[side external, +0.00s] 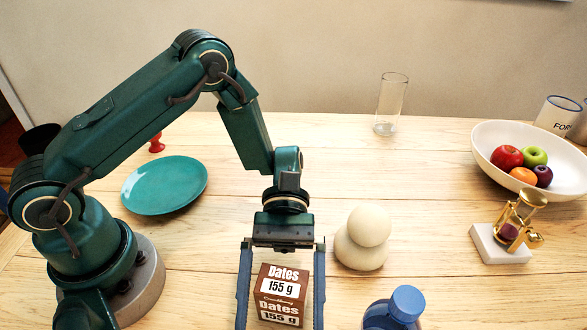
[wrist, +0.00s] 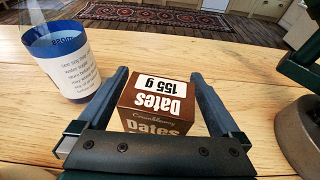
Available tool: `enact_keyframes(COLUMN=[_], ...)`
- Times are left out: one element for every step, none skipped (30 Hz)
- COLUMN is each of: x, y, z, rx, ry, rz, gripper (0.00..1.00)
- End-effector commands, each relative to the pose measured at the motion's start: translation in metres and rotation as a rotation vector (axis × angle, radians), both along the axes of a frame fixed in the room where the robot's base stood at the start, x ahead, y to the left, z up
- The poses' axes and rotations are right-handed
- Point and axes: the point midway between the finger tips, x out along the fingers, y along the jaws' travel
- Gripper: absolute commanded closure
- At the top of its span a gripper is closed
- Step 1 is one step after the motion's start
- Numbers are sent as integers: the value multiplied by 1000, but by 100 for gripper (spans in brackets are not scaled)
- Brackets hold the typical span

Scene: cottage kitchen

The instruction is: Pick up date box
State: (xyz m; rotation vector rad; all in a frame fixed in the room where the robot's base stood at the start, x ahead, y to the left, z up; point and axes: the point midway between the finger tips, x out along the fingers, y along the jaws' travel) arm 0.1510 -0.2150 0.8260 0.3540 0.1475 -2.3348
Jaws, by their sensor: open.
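The date box (side external: 280,294) is a small brown carton with white lettering reading "Dates 155 g". It sits on the wooden table at the bottom middle of the side view. My gripper (side external: 280,318) points down over it, with one finger on each side of the box. The fingers are open, and gaps show between them and the box. In the wrist view the date box (wrist: 157,103) stands between the two blue-grey fingers of my gripper (wrist: 163,85). The box's lower part is hidden by the gripper body there.
A blue-capped bottle (side external: 395,310) stands right of my gripper; the wrist view shows a labelled blue container (wrist: 62,60). A cream rounded figure (side external: 362,240) is close by on the right.

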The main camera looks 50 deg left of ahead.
Motion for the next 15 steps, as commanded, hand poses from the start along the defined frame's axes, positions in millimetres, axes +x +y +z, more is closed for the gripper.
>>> enact_keyframes(x=[-2,-3,-3,-3,-3,-3,-2,-2,-2,-2,-2,-2,-2,-2,-2], y=[-2,-2,-3,-3,-2,-2,-2,-2,-2,-2,-2,-2,-2,-2,-2], z=[-1,-1,-1,-1,-1,-1,-1,-1,-1,-1,-1,-1,-1,-1,-1], rx=[0,0,0,0,1,0,0,0,1,1,1,1,1,1,0], ry=[0,0,0,0,-1,-1,-1,-1,-1,-1,-1,-1,-1,-1,0], rz=[-2,-1,0,0,0,1,1,1,0,0,0,0,0,0,0], gripper=[0,0,0,0,0,0,0,0,15,27,38,54,65,76,80])
